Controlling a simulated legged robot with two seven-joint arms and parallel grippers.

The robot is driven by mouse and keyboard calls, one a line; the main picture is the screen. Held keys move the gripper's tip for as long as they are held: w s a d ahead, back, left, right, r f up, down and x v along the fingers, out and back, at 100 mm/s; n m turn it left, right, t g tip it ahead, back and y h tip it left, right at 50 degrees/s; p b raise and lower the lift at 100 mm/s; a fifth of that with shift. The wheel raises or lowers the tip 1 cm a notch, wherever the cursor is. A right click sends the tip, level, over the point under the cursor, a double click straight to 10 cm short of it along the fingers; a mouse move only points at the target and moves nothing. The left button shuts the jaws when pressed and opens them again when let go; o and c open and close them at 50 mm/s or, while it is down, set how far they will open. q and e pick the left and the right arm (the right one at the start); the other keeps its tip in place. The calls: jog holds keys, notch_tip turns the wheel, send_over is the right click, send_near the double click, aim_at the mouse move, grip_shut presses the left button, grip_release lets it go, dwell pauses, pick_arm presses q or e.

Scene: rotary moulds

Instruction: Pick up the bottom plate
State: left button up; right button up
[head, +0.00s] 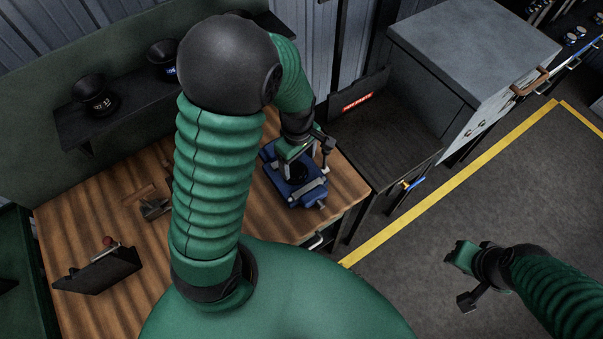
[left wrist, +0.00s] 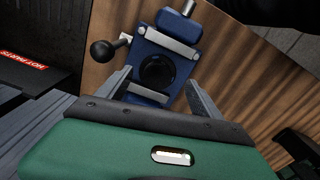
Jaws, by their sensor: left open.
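A blue vise-like fixture (head: 303,186) stands on the wooden bench, near its right end. In the left wrist view the fixture (left wrist: 150,52) has pale metal bars, a black ball handle and a dark round part (left wrist: 157,72) in its middle. I cannot tell whether this round part is the bottom plate. My left gripper (head: 304,158) is over the fixture. In the left wrist view its fingers (left wrist: 158,88) are apart, one on each side of the round part, with nothing held. My right gripper (head: 463,277) is open and empty, out over the floor at the right.
The wooden bench (head: 105,215) carries a dark tilted panel (head: 98,270) at front left and a small metal-and-wood item (head: 153,207). Black moulds (head: 93,97) stand on a back shelf.

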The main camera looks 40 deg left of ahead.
aim_at(293, 168)
pick_arm(q)
jog(key=a+f, duration=0.1)
jog(key=f, duration=0.1)
jog(key=a+f, duration=0.1)
jog(key=f, duration=0.1)
jog(key=a+f, duration=0.1)
jog(key=f, duration=0.1)
jog(key=shift+w+a+p, duration=0.3)
jog(key=shift+a, duration=0.1)
jog(key=d, duration=0.3)
jog(key=shift+s+d+r, duration=0.1)
jog(key=shift+d+r, duration=0.1)
jog(key=shift+r, duration=0.05)
jog(key=c, duration=0.3)
jog(key=shift+d, duration=0.1)
jog(key=shift+c, duration=1.3)
jog(key=shift+a, duration=0.2)
jog(key=shift+c, duration=1.1)
jog(key=shift+a+f, duration=0.1)
jog(key=shift+a, duration=0.55)
jog(key=c, duration=0.5)
jog(key=shift+a, duration=0.2)
grip_shut()
jog(key=shift+d, duration=0.2)
pick_arm(e)
jog(key=shift+w+a+r, duration=0.1)
jog(key=shift+a+r, duration=0.15)
jog(key=shift+a, duration=0.4)
jog(key=shift+a+r, duration=0.25)
jog(key=shift+a, duration=0.35)
